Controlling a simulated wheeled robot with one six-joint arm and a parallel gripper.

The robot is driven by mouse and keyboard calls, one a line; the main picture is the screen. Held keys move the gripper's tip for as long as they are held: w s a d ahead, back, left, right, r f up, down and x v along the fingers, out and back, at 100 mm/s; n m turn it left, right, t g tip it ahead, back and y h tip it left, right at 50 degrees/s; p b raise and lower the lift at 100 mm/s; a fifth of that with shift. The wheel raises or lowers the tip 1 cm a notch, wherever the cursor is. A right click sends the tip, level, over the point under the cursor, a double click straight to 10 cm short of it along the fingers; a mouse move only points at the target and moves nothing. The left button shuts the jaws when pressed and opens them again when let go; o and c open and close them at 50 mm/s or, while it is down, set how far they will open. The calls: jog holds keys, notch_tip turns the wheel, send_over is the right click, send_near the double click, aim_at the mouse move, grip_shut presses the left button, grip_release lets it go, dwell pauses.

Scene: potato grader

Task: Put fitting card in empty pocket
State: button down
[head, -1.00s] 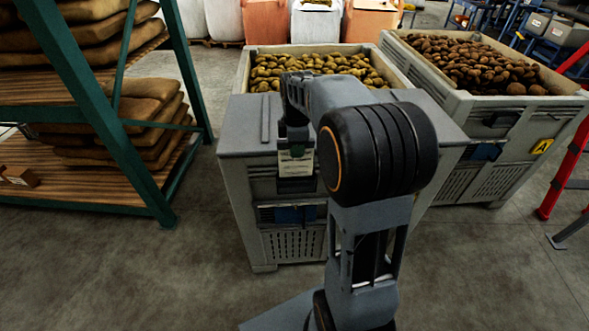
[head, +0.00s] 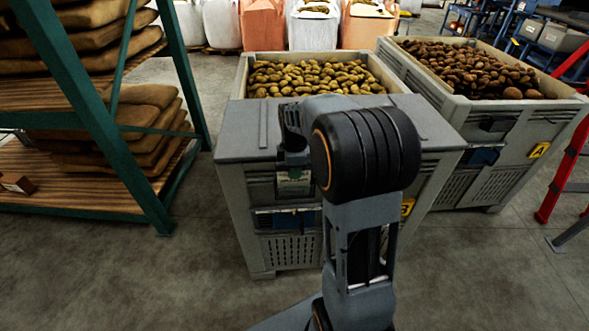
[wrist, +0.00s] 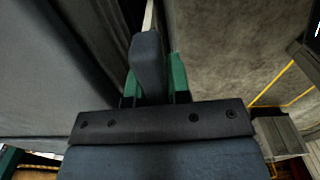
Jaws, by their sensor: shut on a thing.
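My gripper (head: 294,160) is shut on a small pale card with green on it (head: 294,182), in front of the near grey crate's front wall. In the wrist view, the card seems to show edge-on as a thin pale strip (wrist: 148,18) past the dark finger (wrist: 148,62). The card's print is too small to read. On the crate front, below the card, is a blue pocket (head: 290,219); I cannot tell whether anything is in it. The near grey crate (head: 240,190) carries a yellow card (head: 407,207) on its right side, partly behind my arm.
Brown potatoes (head: 465,70) fill the right crate (head: 500,125), which has a blue pocket (head: 483,157) and a yellow "A" card (head: 540,150). A green rack (head: 90,115) stands left; a red ladder (head: 565,170) right. Floor between is clear.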

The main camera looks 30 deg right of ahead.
jog(key=c, duration=1.1)
grip_release()
notch_tip(320, 180, up, 12)
jog(key=shift+f+p, duration=0.2)
jog(key=shift+p, duration=0.55)
jog(key=shift+s+a+r+m, duration=0.2)
jog(key=shift+s+a+m, duration=0.05)
jog(key=shift+m, duration=0.05)
jog(key=s+a+f+m+t, duration=0.1)
jog(key=s+a+f+m, duration=0.1)
jog(key=s+a+m, duration=0.1)
jog(key=s+a+f+m+t, duration=0.1)
jog(key=s+a+f+m, duration=0.1)
jog(key=s+m, duration=0.3)
jog(key=s+a+f+m+t, duration=0.1)
jog(key=s+a+f+m, duration=0.1)
jog(key=s+a+m, duration=0.2)
jog(key=shift+s+f+m, duration=0.15)
jog(key=shift+s+m, duration=0.15)
jog(key=shift+s, duration=0.6)
jog(key=shift+s+f+m, duration=0.1)
jog(key=shift+s+m, duration=0.2)
jog(key=shift+s, duration=0.55)
